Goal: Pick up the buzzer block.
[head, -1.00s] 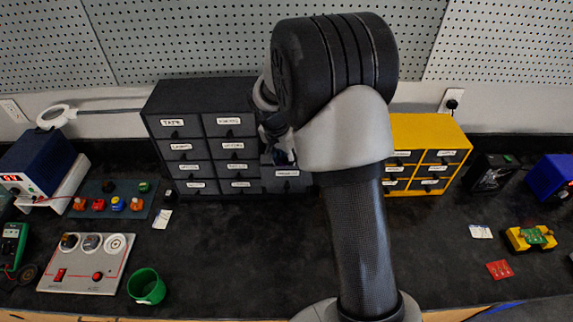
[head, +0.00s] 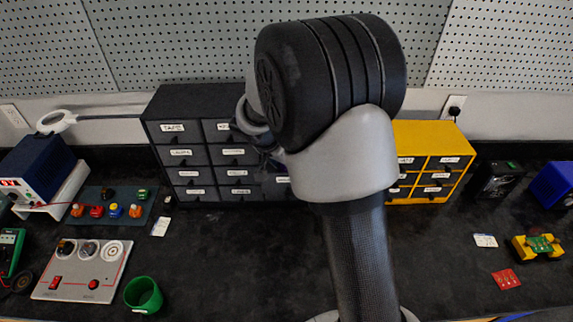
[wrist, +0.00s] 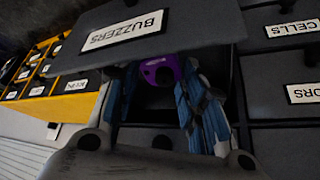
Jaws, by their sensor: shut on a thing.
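The purple buzzer block (wrist: 160,70) with a dark round spot shows in the wrist view, just below the edge of a dark panel labelled BUZZERS (wrist: 125,30). My gripper (wrist: 158,82) has its two blue-padded fingers on either side of the block and is shut on it. The panel hides part of the block and the fingertips. In the head view my arm covers most of the gripper and the block does not show. The dark drawer cabinet (head: 190,143) stands behind my wrist.
A yellow drawer cabinet (head: 432,133) stands right of my arm. At left are a control panel (head: 70,285), a green cup (head: 143,295) and a tray of coloured parts (head: 92,221). The bench front is mostly clear.

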